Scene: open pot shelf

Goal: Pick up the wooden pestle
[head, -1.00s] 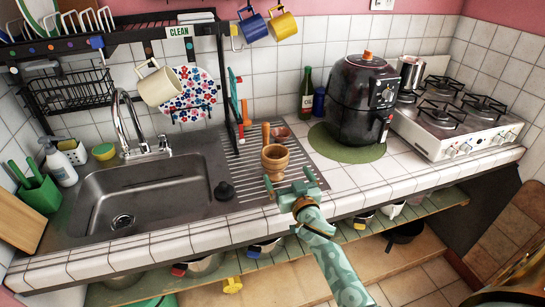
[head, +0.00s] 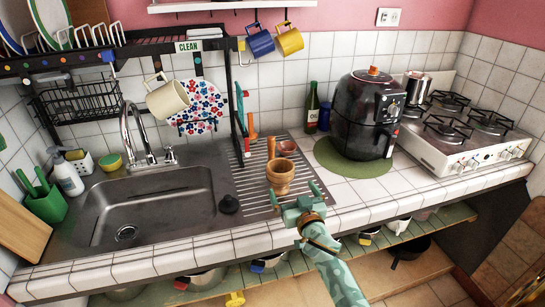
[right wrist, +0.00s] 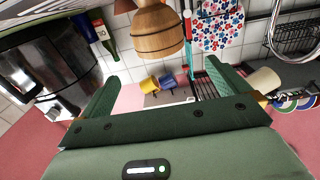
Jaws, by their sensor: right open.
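The mortar stands upright on the ribbed drainboard right of the sink. My right gripper (head: 296,195) is open and empty just in front of the mortar, on its near right side. In the right wrist view the mortar (right wrist: 157,36) appears upside down, beyond the open fingers (right wrist: 163,82). I cannot make out the pestle there. My left gripper is not in view.
A small reddish bowl (head: 287,147) sits behind the mortar. A black air fryer (head: 363,117) stands on a green mat to the right. The drying rack's upright (head: 233,105) is at the back left. A black stopper (head: 229,203) lies by the sink (head: 150,210).

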